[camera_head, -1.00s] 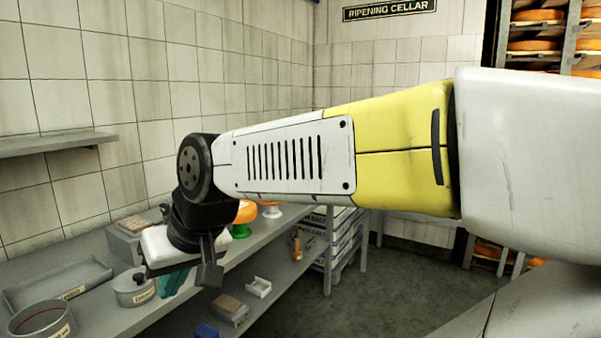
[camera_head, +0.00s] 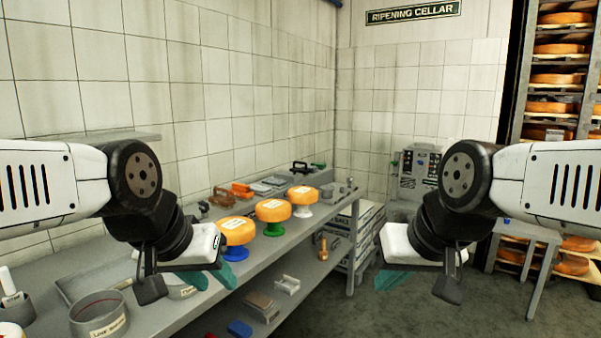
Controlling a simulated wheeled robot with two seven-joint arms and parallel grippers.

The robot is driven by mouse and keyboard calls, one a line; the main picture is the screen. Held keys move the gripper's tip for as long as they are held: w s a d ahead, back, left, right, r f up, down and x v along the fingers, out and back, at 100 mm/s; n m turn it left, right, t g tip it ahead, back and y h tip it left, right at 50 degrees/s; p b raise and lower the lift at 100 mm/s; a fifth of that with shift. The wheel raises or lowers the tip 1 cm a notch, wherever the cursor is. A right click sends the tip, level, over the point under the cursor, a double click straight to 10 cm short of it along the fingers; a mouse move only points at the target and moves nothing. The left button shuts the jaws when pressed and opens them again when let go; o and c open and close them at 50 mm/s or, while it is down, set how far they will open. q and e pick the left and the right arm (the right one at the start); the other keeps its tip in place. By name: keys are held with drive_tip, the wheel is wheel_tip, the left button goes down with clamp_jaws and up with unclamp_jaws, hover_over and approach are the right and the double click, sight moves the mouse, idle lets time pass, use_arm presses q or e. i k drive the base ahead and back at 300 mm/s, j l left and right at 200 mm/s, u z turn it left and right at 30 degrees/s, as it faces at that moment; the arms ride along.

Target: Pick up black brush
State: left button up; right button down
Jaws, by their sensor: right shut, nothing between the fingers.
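A dark black-handled item that looks like the black brush (camera_head: 300,167) lies at the far back of the steel bench (camera_head: 322,222), near the wall; it is small in view, so its exact shape is hard to tell. My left gripper (camera_head: 212,277) hangs over the near part of the bench, well short of it. I cannot tell whether its fingers are open or shut. My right gripper (camera_head: 395,283) is shut and empty, over the floor to the right of the bench. Neither gripper touches the black item.
Orange cheese wheels on blue, green and white stands (camera_head: 273,211) are in front of the black item. A brown brush (camera_head: 222,197) and an orange item (camera_head: 241,187) lie left of them. A round tin (camera_head: 100,313) stands near. Stacked crates (camera_head: 366,240) are beyond the bench.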

sight(306, 171)
drive_tip(key=u, duration=1.7)
drive_tip(key=z, duration=1.6)
drive_tip(key=i+l+u, duration=0.1)
drive_tip(key=u, duration=0.35)
drive_tip(key=i+l+u, duration=0.15)
drive_tip(key=u, duration=0.35)
drive_tip(key=i+l+u, duration=0.2)
drive_tip(key=l, duration=0.2)
drive_tip(key=i+l+u, duration=0.2)
drive_tip(key=l, duration=0.25)
drive_tip(key=l+u, duration=0.2)
drive_tip(key=l, duration=0.2)
drive_tip(key=i+l+u, duration=0.2)
drive_tip(key=l, duration=0.3)
drive_tip(key=i+l, duration=0.1)
drive_tip(key=l, duration=0.6)
drive_tip(key=i+l, duration=0.1)
drive_tip(key=l, duration=0.6)
drive_tip(key=i+l+u, duration=0.1)
drive_tip(key=l, duration=1.25)
drive_tip(key=i+u, duration=0.05)
